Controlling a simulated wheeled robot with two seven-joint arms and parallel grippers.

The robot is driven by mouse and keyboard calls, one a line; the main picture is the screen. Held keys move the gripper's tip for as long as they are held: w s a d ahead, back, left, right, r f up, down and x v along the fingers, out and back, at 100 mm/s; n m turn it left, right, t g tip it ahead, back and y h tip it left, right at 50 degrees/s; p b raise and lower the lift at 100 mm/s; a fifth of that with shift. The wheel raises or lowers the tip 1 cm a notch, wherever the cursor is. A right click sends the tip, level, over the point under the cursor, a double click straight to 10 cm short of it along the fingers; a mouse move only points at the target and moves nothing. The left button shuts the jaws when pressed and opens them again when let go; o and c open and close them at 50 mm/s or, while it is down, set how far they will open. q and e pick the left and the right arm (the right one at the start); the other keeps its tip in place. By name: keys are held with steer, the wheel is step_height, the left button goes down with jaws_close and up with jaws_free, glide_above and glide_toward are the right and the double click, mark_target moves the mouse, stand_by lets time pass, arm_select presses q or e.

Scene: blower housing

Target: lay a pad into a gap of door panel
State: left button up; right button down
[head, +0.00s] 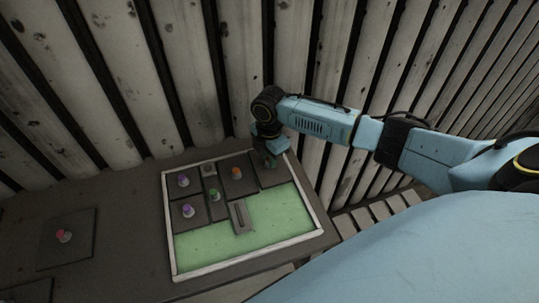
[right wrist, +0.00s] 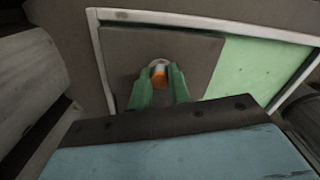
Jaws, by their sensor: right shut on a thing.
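The door panel is a green board with a white rim (head: 243,262), lying on a dark table. My right gripper (head: 268,162) is at its far right corner. In the right wrist view its green fingers (right wrist: 160,82) are shut on the orange knob (right wrist: 159,76) of a dark square pad (right wrist: 190,54). That pad (head: 272,179) lies at the corner inside the rim, beside the pad with another orange knob (head: 236,173). Whether it sits fully flat I cannot tell. Another dark pad (head: 81,222) with a red knob lies on the table at left. My left gripper is not in view.
Several other knobbed pads fill the panel's far left part, with purple (head: 183,181) and green (head: 214,195) knobs. A grey slotted piece (head: 240,215) lies mid-panel. Bare green (head: 206,243) shows along the near and right sides. A plank wall (head: 190,70) stands close behind.

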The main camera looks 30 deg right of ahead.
steer(key=shift+f, duration=0.35)
stand_by(0.6)
steer(key=c, duration=0.7)
jaws_free()
steer(key=shift+c, duration=0.2)
steer(key=shift+r, duration=0.15)
step_height(320, 180, up, 7)
steer(key=p, duration=0.8)
